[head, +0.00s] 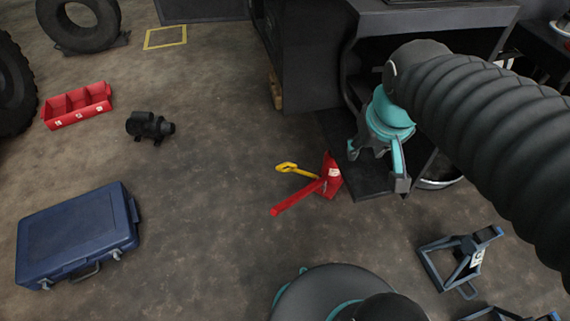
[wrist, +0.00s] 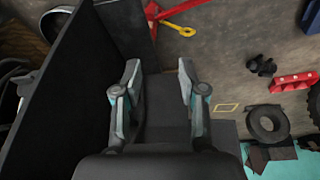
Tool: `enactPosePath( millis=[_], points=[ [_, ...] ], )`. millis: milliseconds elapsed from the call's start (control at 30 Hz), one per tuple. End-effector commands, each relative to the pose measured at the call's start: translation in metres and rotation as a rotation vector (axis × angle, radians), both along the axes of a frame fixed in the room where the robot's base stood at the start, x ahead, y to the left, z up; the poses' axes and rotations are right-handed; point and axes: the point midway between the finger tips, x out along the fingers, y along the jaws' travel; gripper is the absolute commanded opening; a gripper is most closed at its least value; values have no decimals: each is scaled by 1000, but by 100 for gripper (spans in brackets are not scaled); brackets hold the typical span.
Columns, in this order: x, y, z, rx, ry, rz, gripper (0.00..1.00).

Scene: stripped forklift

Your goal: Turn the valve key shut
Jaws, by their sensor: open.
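My gripper (head: 377,166) is open and empty, pointing down over the dark step (head: 375,182) of the forklift. In the wrist view its two fingers (wrist: 158,78) stand apart with only dark surfaces between them. A yellow piece with a looped end (head: 295,168) lies left of the gripper, against a red piece with a long bar (head: 298,196). Both show at the top of the wrist view, the yellow one (wrist: 180,28) clear of the fingers. I cannot tell for certain which part is the valve key; no valve is clearly visible.
The dark forklift body (head: 303,55) stands behind and beside the gripper. A blue case (head: 75,235), a red tray (head: 76,105), a black device (head: 150,127) and a tyre (head: 80,25) are at left. A jack stand (head: 462,262) is lower right. Floor at centre left is clear.

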Motion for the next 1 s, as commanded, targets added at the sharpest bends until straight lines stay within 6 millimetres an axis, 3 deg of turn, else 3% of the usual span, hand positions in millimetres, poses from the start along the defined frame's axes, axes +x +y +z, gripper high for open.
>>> enactPosePath(
  millis=[200, 667, 1000],
  points=[
    [48, 24, -41, -52, 133, 105, 41],
    [129, 86, -127, -178, 315, 358, 41],
    [208, 134, -192, -324, 381, 643, 41]
  ],
)
